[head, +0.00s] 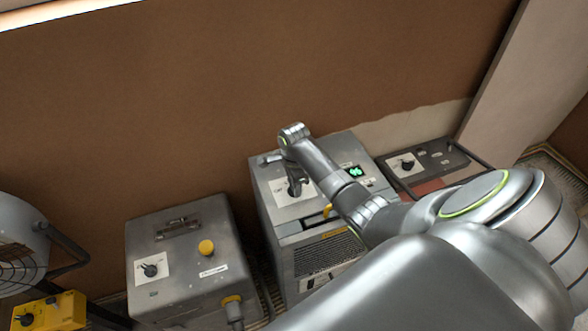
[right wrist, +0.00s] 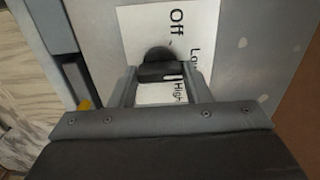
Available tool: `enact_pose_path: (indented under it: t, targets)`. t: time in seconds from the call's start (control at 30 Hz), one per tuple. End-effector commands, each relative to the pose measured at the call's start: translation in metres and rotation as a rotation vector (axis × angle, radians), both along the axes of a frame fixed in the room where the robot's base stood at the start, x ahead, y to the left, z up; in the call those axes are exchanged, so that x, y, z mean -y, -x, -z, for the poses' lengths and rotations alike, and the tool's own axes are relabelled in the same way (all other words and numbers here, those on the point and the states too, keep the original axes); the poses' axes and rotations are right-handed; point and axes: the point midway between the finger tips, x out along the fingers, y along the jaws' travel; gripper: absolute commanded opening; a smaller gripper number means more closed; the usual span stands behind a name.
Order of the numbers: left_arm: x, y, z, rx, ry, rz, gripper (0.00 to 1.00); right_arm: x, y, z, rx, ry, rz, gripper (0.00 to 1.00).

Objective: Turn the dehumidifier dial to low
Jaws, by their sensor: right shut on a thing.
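The dehumidifier (head: 318,256) is the grey metal box in the middle of the head view, with a lit green display (head: 355,171) on top. Its black dial (right wrist: 158,58) sits on a white label (right wrist: 142,22) in the right wrist view. The label reads "Off", "Low" (partly covered) and "High". My right gripper (right wrist: 162,74) is over the dial, its fingers on either side of the knob, shut on it. In the head view this gripper (head: 294,184) reaches down to the label. I cannot tell clearly which word the dial points to. My left gripper is out of view.
Another grey box (head: 178,262) with a dial and yellow knob stands to the left. A dark unit (head: 432,163) with a dial stands to the right. A fan (head: 22,250) and a yellow box (head: 48,312) are at far left. A brown wall (head: 200,90) rises behind.

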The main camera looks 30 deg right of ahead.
Motion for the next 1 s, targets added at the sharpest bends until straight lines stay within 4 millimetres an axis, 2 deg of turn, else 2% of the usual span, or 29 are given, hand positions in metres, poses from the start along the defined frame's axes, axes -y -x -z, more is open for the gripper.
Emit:
enact_pose_path:
  t: [0.47,0.5,0.63,1.0]
  targets:
    - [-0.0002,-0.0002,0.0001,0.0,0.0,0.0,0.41,0.0009,0.0003,0.0003,0.001,0.002,0.012,0.21]
    - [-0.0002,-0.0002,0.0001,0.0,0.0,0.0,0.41,0.0008,0.0003,0.0003,0.001,0.002,0.012,0.49]
    - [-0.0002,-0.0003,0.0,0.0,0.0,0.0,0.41,0.0007,0.0003,0.0003,0.0,0.001,0.012,0.65]
    - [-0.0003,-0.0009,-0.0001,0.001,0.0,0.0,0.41,0.0016,-0.0044,-0.0057,0.001,0.001,0.009,0.65]
